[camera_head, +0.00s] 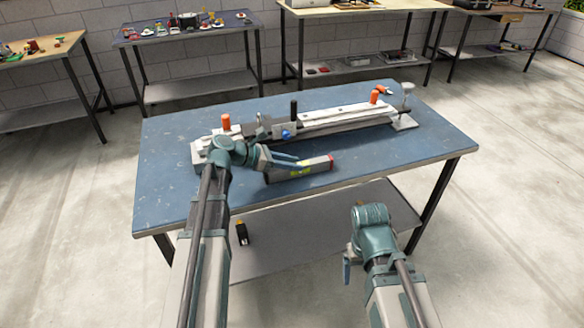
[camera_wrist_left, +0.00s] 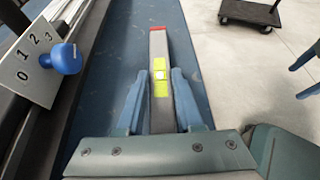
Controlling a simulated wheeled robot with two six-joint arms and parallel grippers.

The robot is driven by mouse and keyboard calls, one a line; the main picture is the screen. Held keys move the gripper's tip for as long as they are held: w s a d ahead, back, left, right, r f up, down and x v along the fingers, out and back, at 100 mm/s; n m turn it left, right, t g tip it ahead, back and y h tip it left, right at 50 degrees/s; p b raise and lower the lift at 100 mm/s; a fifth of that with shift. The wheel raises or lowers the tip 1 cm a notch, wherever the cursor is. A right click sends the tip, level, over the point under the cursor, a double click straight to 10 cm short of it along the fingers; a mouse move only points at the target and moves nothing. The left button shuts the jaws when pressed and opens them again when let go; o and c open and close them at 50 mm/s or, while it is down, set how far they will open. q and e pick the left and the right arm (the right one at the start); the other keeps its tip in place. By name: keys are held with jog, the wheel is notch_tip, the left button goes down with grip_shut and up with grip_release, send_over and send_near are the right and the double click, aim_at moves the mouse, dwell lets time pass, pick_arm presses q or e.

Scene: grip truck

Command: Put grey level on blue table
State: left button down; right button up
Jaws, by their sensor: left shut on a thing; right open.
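The grey level (camera_head: 318,165) has a red end cap and yellow vial parts. It lies over the front part of the blue table (camera_head: 170,185). My left gripper (camera_head: 295,163) is at the level, with its fingers along the level's sides. In the left wrist view the level (camera_wrist_left: 159,90) runs between the two fingers (camera_wrist_left: 157,100), its red end pointing away. My left gripper is shut on it. Whether the level touches the tabletop is hard to tell. My right gripper (camera_head: 348,268) is open and empty, in front of the table's front edge; its fingers are only partly visible.
A long rail device (camera_head: 345,115) with orange knobs lies behind the level. A numbered plate with a blue knob (camera_wrist_left: 66,58) is left of the level in the wrist view. The table's right front is clear. A dark item (camera_head: 242,233) stands on the lower shelf.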

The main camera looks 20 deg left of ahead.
pick_arm(q)
jog(key=shift+r, duration=0.1)
jog(key=c, duration=0.6)
grip_release()
jog(key=shift+o, duration=0.2)
jog(key=shift+r, duration=0.15)
jog(key=p+v, duration=0.5)
jog(key=v, duration=0.7)
